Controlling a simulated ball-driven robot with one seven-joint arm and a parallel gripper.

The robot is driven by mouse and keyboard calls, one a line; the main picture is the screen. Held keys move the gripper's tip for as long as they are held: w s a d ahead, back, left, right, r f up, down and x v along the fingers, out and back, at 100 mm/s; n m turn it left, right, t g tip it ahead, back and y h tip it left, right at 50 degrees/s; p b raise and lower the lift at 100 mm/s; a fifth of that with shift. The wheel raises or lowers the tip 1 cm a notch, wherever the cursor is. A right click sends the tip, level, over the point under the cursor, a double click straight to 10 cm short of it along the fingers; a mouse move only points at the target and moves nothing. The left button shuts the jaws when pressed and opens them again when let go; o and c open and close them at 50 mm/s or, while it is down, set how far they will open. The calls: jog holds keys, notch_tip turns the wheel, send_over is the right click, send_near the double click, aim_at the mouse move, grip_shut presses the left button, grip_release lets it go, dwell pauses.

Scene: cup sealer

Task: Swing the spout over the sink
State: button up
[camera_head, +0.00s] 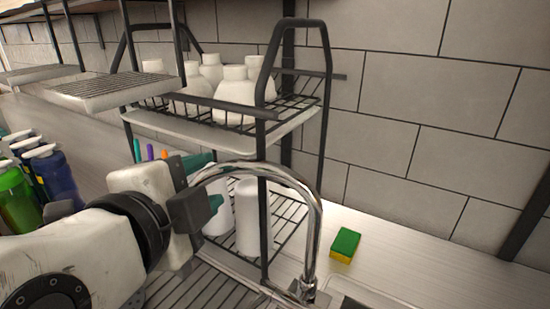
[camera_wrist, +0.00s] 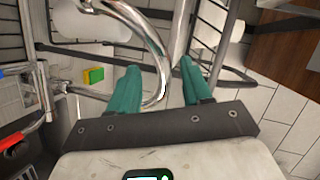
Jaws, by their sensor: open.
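The chrome spout (camera_head: 313,220) rises from its base beside the sink and arches left toward my gripper (camera_head: 212,180) in the head view. My gripper's teal fingers are open around the spout's free end, one on each side. In the wrist view, the curved chrome pipe of the spout (camera_wrist: 154,42) runs down between the open fingertips (camera_wrist: 160,65). I cannot tell whether either finger touches it. Only a corner of the sink's rim (camera_head: 345,301) shows at the bottom of the head view.
A black wire rack (camera_head: 264,215) with white bottles (camera_head: 236,90) and white cylinders (camera_head: 247,215) stands close behind the spout. A green and yellow sponge (camera_head: 345,245) lies on the counter to the right. Coloured bottles (camera_head: 50,172) stand at the left.

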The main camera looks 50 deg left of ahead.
aim_at(217, 173)
jog(key=p+x, duration=0.1)
jog(key=x, duration=0.4)
jog(key=shift+w+a, duration=0.2)
jog(key=shift+w, duration=0.1)
jog(key=shift+f, duration=0.1)
grip_shut()
